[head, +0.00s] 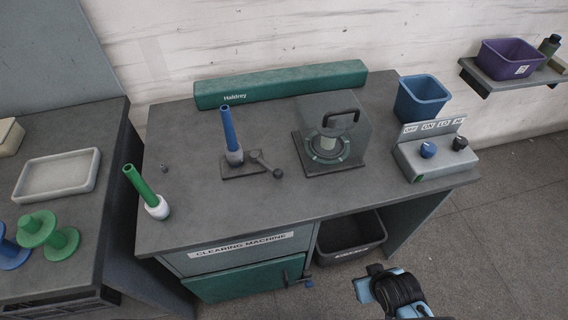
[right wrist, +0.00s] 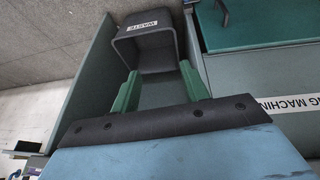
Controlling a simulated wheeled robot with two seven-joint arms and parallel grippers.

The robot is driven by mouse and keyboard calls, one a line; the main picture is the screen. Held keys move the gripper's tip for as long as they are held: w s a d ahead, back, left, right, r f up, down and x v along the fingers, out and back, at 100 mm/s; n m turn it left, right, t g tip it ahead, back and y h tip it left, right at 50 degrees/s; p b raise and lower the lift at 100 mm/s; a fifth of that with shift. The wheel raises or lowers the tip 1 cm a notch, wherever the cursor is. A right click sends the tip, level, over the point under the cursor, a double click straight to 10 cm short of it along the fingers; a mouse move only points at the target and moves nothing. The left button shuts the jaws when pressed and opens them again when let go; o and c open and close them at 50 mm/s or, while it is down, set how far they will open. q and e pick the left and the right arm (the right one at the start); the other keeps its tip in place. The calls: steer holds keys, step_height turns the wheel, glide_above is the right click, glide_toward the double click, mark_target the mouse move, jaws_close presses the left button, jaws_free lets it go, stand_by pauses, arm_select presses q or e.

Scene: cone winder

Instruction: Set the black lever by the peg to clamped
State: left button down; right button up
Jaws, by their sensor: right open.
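The black lever (head: 265,163) sits on a dark plate beside the peg on the bench top. Its arm runs from a pivot right of the peg, toward the right and front, ending in a round knob. A blue tube (head: 229,130) with a pale base stands over the peg, slightly tilted, hiding it. My right gripper (right wrist: 160,88) is open in the right wrist view, its green fingers apart with nothing between them. In the head view, my right arm is low at the bottom, in front of the bench and well away from the lever. My left gripper is not in view.
A green tube (head: 142,188) stands at the bench's left front. A machine with a black handle (head: 341,116), a blue bin (head: 422,98) and a knob box (head: 432,155) are to the right. A waste bin (head: 350,239) sits under the bench. The bench front-middle is clear.

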steer(key=s+d+f+g, duration=0.3)
steer(key=s+f, duration=1.8)
steer(key=s, duration=0.2)
steer(key=shift+f, duration=0.15)
steer(key=shift+s, duration=0.1)
